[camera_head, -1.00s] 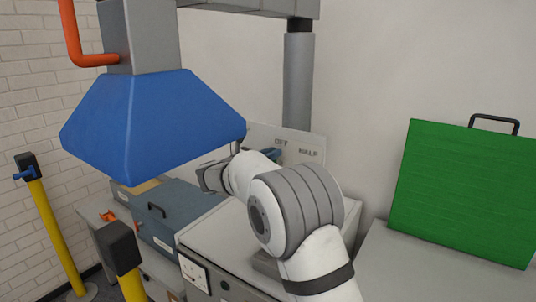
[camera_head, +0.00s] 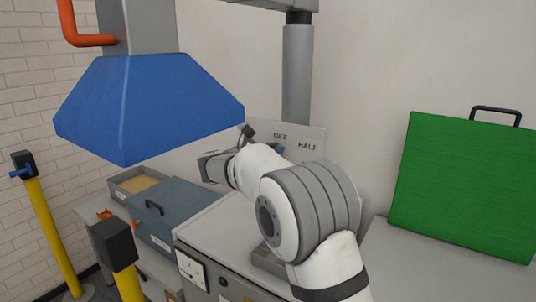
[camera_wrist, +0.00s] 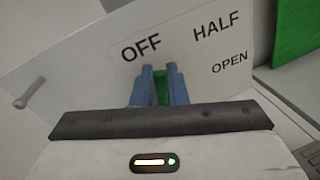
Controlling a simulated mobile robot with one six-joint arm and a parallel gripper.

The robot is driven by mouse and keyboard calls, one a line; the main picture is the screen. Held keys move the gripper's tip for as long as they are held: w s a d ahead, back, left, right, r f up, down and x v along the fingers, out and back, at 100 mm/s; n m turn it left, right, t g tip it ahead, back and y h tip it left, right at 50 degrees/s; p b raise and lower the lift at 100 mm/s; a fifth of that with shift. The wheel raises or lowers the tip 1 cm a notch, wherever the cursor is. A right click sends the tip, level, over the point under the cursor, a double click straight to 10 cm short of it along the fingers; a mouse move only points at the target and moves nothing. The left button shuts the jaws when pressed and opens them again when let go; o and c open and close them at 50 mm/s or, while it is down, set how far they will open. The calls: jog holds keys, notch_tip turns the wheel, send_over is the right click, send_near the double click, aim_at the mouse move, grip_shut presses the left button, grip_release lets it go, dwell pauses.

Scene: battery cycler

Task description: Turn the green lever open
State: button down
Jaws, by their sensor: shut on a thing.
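The green lever (camera_wrist: 161,88) shows as a narrow green strip between my gripper's two blue fingers in the wrist view. My gripper (camera_wrist: 160,72) is shut on it, in front of a white panel (camera_wrist: 95,75) marked OFF, HALF and OPEN. The fingers point towards the OFF mark, left of HALF and OPEN. Most of the lever is hidden by the fingers. In the head view my gripper (camera_head: 276,147) is a small patch of blue at the panel, mostly behind my arm, and the lever cannot be made out.
A blue hood (camera_head: 150,105) hangs close on the left of my arm. A blue-grey box with a handle (camera_head: 175,208) stands below it. A green board (camera_head: 465,185) leans at the right. Yellow posts (camera_head: 47,230) stand at the left.

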jog(key=m+b, duration=0.1)
jog(key=b, duration=0.1)
jog(key=d+f+m+b, duration=0.1)
jog(key=m+b, duration=0.1)
jog(key=shift+s+d+y, duration=0.15)
jog(key=shift+s+y, duration=0.15)
jog(key=shift+s, duration=0.1)
jog(key=m+b, duration=0.1)
jog(key=b, duration=0.1)
jog(key=d+f+m+y+b, duration=0.1)
jog(key=m+b, duration=0.1)
jog(key=shift+s+f, duration=0.1)
jog(key=shift+s, duration=0.25)
jog(key=m+b, duration=0.2)
jog(key=b, duration=0.1)
jog(key=f+m+y+b, duration=0.1)
jog(key=m+b, duration=0.1)
jog(key=b, duration=0.1)
jog(key=f+m+b, duration=0.1)
jog(key=m+b, duration=0.1)
jog(key=b, duration=0.2)
jog(key=shift+s+d+t+y, duration=0.3)
jog(key=shift+d+y, duration=0.1)
jog(key=shift+m, duration=0.3)
jog(key=c, duration=1.5)
grip_release()
jog(key=shift+o, duration=0.2)
jog(key=shift+w+f, duration=0.1)
